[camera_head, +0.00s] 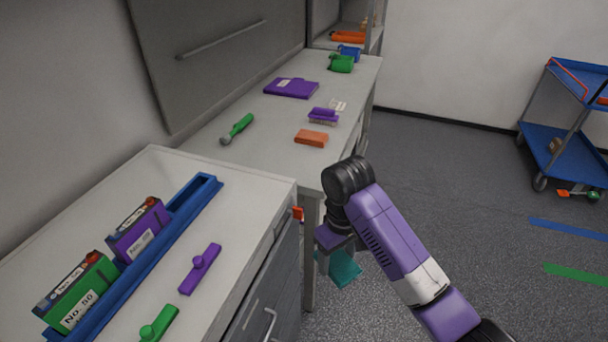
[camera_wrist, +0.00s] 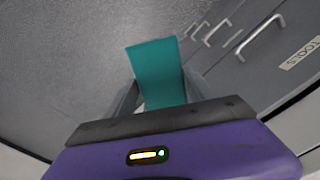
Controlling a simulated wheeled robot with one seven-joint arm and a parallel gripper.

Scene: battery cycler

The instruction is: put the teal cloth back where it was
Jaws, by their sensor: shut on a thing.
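The teal cloth (camera_head: 343,269) hangs below my gripper (camera_head: 326,250) in the head view, out over the grey floor and beside the drawer cabinet. In the wrist view the teal cloth (camera_wrist: 158,74) stretches out from between the two fingers of my gripper (camera_wrist: 160,100). The gripper is shut on it. My purple arm comes from the lower right and hides part of the space around the gripper.
The near cabinet top (camera_head: 245,205) holds a blue rail (camera_head: 150,262) with two battery boxes, plus a purple clamp (camera_head: 200,268) and a green one (camera_head: 160,322). A blue trolley (camera_head: 565,150) stands right.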

